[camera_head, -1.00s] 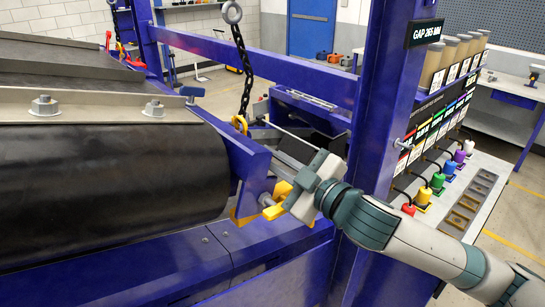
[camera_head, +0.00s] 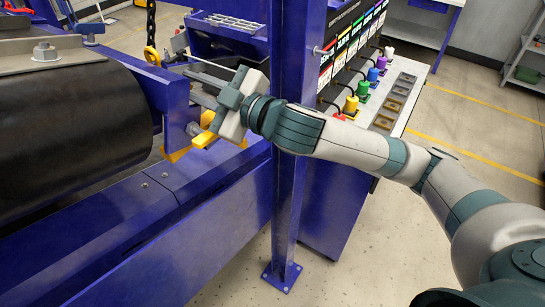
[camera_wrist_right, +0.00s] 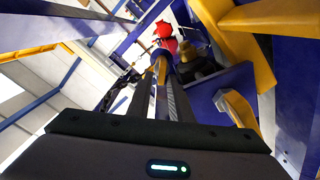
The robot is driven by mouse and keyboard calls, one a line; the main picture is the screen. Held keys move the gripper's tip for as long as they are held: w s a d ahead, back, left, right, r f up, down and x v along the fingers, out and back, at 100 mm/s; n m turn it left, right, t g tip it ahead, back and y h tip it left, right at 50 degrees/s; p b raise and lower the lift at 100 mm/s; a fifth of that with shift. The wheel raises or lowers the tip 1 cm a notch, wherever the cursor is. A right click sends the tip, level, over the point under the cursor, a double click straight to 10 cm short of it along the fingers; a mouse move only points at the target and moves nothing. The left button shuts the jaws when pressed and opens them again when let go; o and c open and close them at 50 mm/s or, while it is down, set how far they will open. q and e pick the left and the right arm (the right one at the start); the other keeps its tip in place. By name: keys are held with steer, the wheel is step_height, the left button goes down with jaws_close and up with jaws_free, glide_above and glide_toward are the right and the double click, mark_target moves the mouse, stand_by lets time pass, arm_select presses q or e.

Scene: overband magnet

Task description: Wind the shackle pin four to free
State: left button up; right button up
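My right gripper (camera_head: 190,73) reaches in from the right, its fingers pointing left toward the blue side plate (camera_head: 165,92) beside the black roller. In the right wrist view its two dark fingers (camera_wrist_right: 160,85) lie close together with a narrow gap. A yellow-orange piece (camera_wrist_right: 161,67) shows at their tips, with a red part (camera_wrist_right: 166,36) beyond. Whether the fingers grip it is unclear. A yellow shackle or hook (camera_head: 151,55) hangs on a dark chain (camera_head: 151,22) just left of the fingertips. The shackle pin is not clearly visible. My left gripper is not in view.
A blue upright post (camera_head: 292,180) stands close beside my right forearm. Yellow parts (camera_head: 205,138) sit below the gripper. The black roller (camera_head: 70,125) fills the left. A bench with coloured plugs (camera_head: 351,106) stands behind the arm.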

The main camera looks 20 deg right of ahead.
steer(key=m, duration=0.1)
steer(key=m+b, duration=0.1)
steer(key=shift+f+m, duration=0.3)
steer(key=shift+w+r+m+b, duration=0.1)
steer(key=shift+r+m+b, duration=0.15)
steer(key=shift+m+b, duration=0.7)
arm_select(q)
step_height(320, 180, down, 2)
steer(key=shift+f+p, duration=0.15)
steer(key=shift+p, duration=0.25)
arm_select(e)
steer(key=shift+d+m, duration=0.15)
steer(key=shift+m, duration=0.3)
